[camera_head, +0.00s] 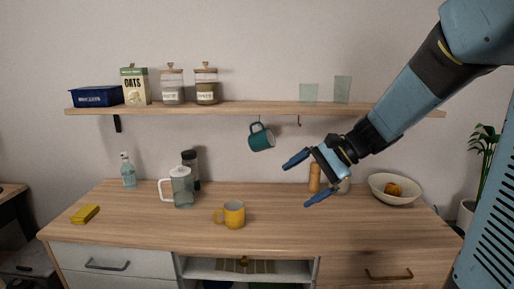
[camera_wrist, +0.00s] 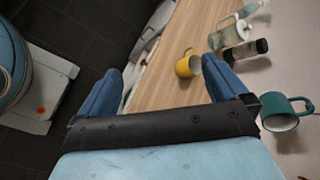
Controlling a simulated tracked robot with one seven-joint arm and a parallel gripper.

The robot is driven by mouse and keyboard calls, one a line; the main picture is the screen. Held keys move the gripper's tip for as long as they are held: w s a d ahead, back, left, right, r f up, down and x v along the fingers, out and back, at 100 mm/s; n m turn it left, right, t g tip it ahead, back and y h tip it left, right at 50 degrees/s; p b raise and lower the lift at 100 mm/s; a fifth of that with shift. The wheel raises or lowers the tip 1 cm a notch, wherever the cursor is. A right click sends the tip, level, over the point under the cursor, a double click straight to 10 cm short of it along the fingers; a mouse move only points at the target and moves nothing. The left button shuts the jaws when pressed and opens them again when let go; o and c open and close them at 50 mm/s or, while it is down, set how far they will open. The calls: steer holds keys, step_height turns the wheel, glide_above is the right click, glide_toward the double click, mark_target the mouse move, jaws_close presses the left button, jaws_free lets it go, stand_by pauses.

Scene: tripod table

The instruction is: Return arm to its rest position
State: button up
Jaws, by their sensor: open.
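My gripper (camera_head: 298,181) is open and empty. In the head view it hangs in the air above the right half of the wooden counter, with my blue arm coming in from the upper right. Its two blue fingers also show spread apart in the wrist view (camera_wrist: 168,88). A teal mug (camera_head: 262,138) hangs under the shelf, left of and above my fingers; it shows at the right of the wrist view (camera_wrist: 284,113). A yellow mug (camera_head: 234,215) stands upright on the counter, left of and below my gripper, and shows between the fingers in the wrist view (camera_wrist: 186,66).
A wall shelf (camera_head: 240,108) holds a blue box, an oats carton, jars and two glasses. On the counter (camera_head: 300,230) stand a glass pitcher (camera_head: 182,188), a dark bottle, a spray bottle, a yellow sponge and a bowl (camera_head: 378,195) at right. A plant (camera_head: 487,150) stands beside my arm.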

steer(key=s+d+r+n+t+h, duration=0.2)
steer(key=s+d+n+h, duration=0.2)
steer(key=s+d+h, duration=0.1)
steer(key=s+d+r+n+t+h, duration=0.2)
steer(key=s+d+n+h, duration=0.2)
steer(key=s+d, duration=0.3)
steer(key=s+h, duration=0.1)
steer(key=s, duration=0.1)
steer(key=shift+s+d+r+n+t, duration=0.15)
steer(key=shift+s+n+t, duration=0.25)
steer(key=shift+c, duration=0.3)
stand_by(0.6)
